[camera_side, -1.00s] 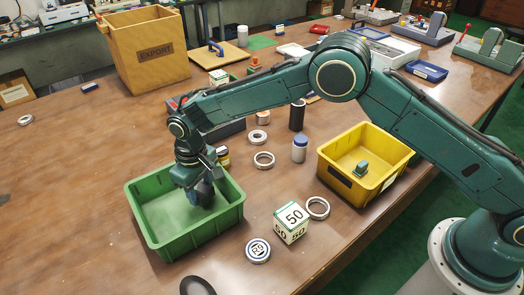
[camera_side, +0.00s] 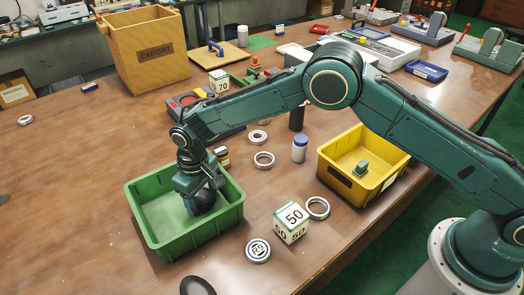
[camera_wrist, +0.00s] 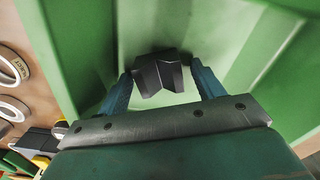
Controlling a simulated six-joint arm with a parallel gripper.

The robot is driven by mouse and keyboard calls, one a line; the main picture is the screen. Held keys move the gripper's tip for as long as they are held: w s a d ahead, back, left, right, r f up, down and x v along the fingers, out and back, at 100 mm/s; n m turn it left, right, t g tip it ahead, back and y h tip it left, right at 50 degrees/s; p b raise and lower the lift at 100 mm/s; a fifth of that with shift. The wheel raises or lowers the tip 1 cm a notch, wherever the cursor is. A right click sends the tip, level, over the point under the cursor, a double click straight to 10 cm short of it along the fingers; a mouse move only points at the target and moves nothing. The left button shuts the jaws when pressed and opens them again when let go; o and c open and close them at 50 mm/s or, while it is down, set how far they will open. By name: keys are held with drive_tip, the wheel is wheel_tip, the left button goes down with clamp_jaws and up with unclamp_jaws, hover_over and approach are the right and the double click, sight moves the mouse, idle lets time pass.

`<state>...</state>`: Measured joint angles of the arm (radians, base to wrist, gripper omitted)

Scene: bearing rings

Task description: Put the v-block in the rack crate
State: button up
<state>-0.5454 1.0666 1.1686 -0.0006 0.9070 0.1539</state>
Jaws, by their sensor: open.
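My gripper (camera_wrist: 163,84) is open, with a blue finger on each side of the block and small gaps visible. In the side view my gripper (camera_side: 203,197) is down inside the green crate (camera_side: 165,250), where the dark v-block (camera_side: 205,203) is partly hidden by the fingers. A yellow crate (camera_side: 345,190) stands to the right with a small teal part (camera_side: 361,168) in it. I cannot tell which crate is the rack crate.
Between the crates stand a number cube (camera_side: 291,223), a white bottle with a blue cap (camera_side: 300,149), and several bearing rings, one (camera_side: 317,208) by the yellow crate. A tan bin (camera_side: 145,55) stands behind.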

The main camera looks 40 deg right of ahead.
sight(204, 196)
drive_tip(key=shift+r, duration=0.1)
wheel_tip(204, 196, up, 12)
idle(0.8)
idle(0.3)
drive_tip(key=shift+r, duration=0.15)
drive_tip(key=s+d+r+m+t, duration=0.1)
drive_tip(key=s+d+r, duration=0.4)
drive_tip(key=d+r, duration=0.45)
drive_tip(key=s+d+r+m+t, duration=0.1)
drive_tip(key=s+d+r, duration=0.4)
drive_tip(key=d+r, duration=0.45)
drive_tip(key=s+d+m+t, duration=0.1)
drive_tip(key=s+d, duration=0.3)
drive_tip(key=s, duration=0.3)
drive_tip(key=s+d+t, duration=0.1)
drive_tip(key=s+d, duration=0.3)
drive_tip(key=s, duration=0.4)
drive_tip(key=s+d+f+m+t, duration=0.1)
drive_tip(key=s+d, duration=0.3)
drive_tip(key=s, duration=0.4)
drive_tip(key=shift+s+m+t, duration=0.25)
drive_tip(key=shift+m+t, duration=0.05)
